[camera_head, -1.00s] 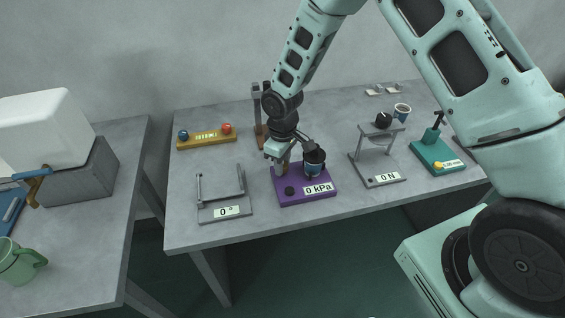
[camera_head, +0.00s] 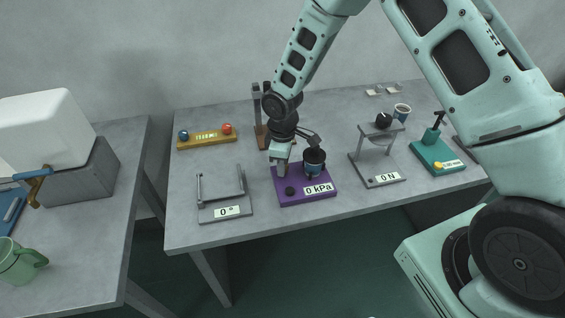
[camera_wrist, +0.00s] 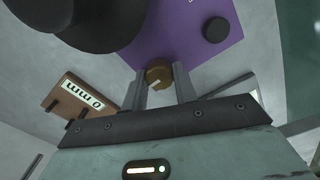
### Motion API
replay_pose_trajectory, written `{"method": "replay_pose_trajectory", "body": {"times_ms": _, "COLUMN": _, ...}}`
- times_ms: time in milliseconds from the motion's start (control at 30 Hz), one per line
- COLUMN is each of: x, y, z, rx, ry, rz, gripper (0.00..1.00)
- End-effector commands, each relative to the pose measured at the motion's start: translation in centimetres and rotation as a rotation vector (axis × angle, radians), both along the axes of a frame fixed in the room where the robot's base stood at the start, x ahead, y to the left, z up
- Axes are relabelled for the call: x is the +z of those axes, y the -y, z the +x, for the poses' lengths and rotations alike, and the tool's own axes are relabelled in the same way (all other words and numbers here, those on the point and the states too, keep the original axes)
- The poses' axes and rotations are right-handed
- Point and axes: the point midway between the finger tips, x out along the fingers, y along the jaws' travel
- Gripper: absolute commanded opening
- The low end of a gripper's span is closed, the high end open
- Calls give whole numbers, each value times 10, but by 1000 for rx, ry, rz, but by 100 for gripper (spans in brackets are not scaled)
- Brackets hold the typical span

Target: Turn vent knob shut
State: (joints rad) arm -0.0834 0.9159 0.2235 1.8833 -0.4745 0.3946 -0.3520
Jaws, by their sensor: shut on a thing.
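The purple station (camera_head: 312,197) stands on the middle table and its label reads 0 kPa. A brass vent knob (camera_wrist: 159,73) with a pale mark on top sits between the two fingers of my gripper (camera_wrist: 160,84) in the wrist view. My gripper (camera_head: 281,172) is shut on this knob, pointing down at the rear left of the station. In the head view my gripper hides the vent knob. A black round knob (camera_head: 290,190) at the station's front left is untouched; it also shows in the wrist view (camera_wrist: 215,30).
A dark cup-like part (camera_head: 314,161) stands on the station, close right of my gripper. A grey 0° frame (camera_head: 225,200) is at the left and a 0 N stand (camera_head: 377,170) at the right. A brown 0 mm stand (camera_head: 262,130) stands behind.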

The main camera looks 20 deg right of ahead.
Motion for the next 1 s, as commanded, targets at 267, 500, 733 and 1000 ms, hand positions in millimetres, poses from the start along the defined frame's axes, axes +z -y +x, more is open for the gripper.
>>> {"method": "replay_pose_trajectory", "body": {"times_ms": 267, "x": 0, "y": 0, "z": 1, "rx": 0, "ry": 1, "rz": 0, "gripper": 50}}
{"method": "replay_pose_trajectory", "body": {"times_ms": 500, "x": 2, "y": 0, "z": 1, "rx": -1, "ry": 1, "rz": 0, "gripper": 50}}
{"method": "replay_pose_trajectory", "body": {"times_ms": 733, "x": 32, "y": 0, "z": 1, "rx": -3, "ry": 4, "rz": 1, "gripper": 50}}
{"method": "replay_pose_trajectory", "body": {"times_ms": 1000, "x": 96, "y": 0, "z": 2, "rx": -3, "ry": 7, "rz": 0, "gripper": 50}}
